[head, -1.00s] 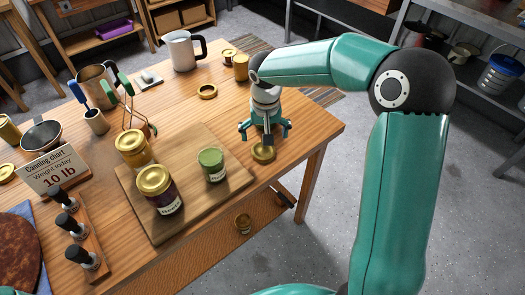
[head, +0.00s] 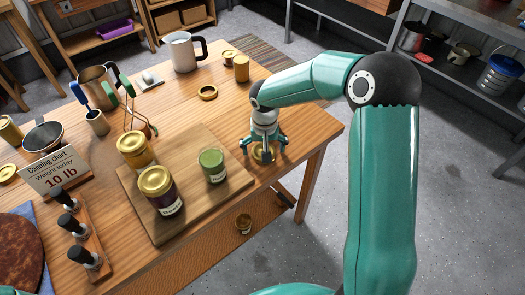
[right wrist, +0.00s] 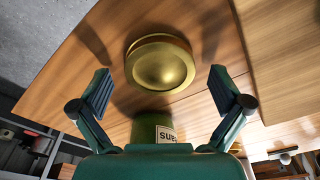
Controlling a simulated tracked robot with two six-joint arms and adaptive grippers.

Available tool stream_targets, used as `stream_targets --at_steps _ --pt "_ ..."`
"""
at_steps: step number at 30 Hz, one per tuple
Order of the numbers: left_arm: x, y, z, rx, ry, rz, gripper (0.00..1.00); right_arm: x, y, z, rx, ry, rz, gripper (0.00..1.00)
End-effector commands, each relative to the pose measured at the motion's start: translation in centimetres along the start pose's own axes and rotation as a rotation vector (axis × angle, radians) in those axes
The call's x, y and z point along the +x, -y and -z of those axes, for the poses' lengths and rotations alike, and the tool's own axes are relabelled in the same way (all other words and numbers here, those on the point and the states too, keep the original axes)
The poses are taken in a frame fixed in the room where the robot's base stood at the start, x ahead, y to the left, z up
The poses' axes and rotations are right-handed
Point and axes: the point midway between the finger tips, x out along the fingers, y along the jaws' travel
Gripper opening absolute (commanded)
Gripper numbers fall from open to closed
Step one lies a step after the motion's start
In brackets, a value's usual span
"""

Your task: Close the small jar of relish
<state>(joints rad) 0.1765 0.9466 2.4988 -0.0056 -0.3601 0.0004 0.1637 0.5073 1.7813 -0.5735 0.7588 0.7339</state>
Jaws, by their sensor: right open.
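The small open jar of green relish (head: 212,165) stands upright on the wooden board (head: 236,178), with its green contents showing at the top. A gold lid (head: 262,155) lies on the table to the right of the board. My right gripper (head: 263,153) is just over that lid, pointing down, its fingers spread around it. In the right wrist view my right gripper (right wrist: 163,95) is open and empty, and the round gold lid (right wrist: 160,63) lies ahead of the gap between its fingertips. My left gripper does not show.
A dark jar (head: 160,190) and a yellow jar (head: 134,150), both gold-lidded, stand on the board left of the relish. A gold ring (head: 208,92) and a gold-coloured jar (head: 241,68) are farther back. The table's right edge is close to my right gripper.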

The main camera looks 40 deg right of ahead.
Motion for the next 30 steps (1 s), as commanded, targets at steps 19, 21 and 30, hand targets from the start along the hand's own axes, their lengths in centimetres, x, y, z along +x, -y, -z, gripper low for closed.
stream_targets --at_steps 19,21,30 --pt "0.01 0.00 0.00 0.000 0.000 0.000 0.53 0.07 0.06 0.04 -0.001 -0.002 0.001 0.58" --pt "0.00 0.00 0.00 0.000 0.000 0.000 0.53 0.06 0.07 0.04 -0.001 -0.002 0.001 0.57" --pt "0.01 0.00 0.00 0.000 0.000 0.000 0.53 -0.22 0.10 0.10 -0.002 -0.002 0.001 0.57"
